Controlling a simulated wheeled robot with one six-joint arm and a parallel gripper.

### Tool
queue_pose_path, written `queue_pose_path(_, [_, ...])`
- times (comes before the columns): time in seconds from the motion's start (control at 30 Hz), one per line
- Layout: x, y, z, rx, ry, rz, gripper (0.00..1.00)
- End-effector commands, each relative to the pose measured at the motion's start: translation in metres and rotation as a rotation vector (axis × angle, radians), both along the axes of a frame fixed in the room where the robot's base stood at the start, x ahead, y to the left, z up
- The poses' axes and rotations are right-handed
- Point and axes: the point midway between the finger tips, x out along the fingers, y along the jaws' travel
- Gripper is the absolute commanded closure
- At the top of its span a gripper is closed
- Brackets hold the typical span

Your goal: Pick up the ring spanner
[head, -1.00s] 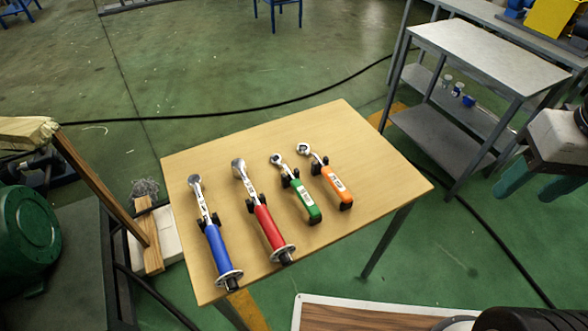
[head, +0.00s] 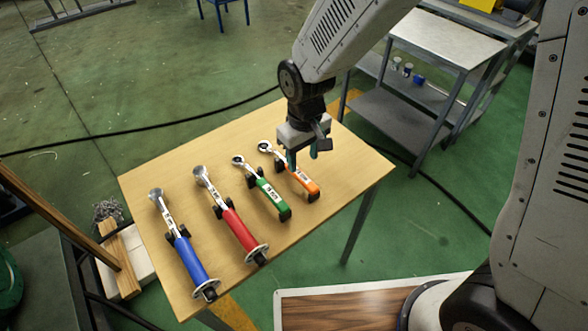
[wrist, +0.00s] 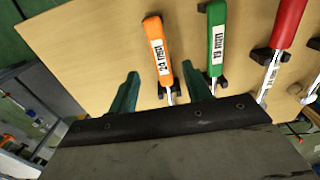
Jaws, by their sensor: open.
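Two short tools with ring-shaped heads lie on holders on the wooden table (head: 140,190): one orange-handled spanner (head: 305,184) and one green-handled spanner (head: 272,200). The orange one also shows in the wrist view (wrist: 158,48), with a label that seems to read 24 mm. The green one (wrist: 217,40) has a label that seems to read 19 mm. My gripper (head: 303,158) is open and empty above the orange spanner. In the wrist view its teal fingers (wrist: 160,88) lie either side of the orange spanner's shaft. My gripper body hides the orange spanner's ring head there.
A red-handled tool (head: 238,229) and a blue-handled tool (head: 190,258) lie left of the green one on the same table. A grey metal cart (head: 440,45) stands at the back right. The table's right corner is bare.

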Motion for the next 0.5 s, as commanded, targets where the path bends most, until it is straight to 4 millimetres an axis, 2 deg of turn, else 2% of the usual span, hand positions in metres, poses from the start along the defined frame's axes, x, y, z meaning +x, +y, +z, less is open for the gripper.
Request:
queue_pose_path(0.37, [-0.001, 0.000, -0.043, -0.002, 0.003, 0.006, 0.51])
queue_pose_path(0.5, [-0.004, -0.004, -0.065, -0.002, 0.006, 0.006, 0.51])
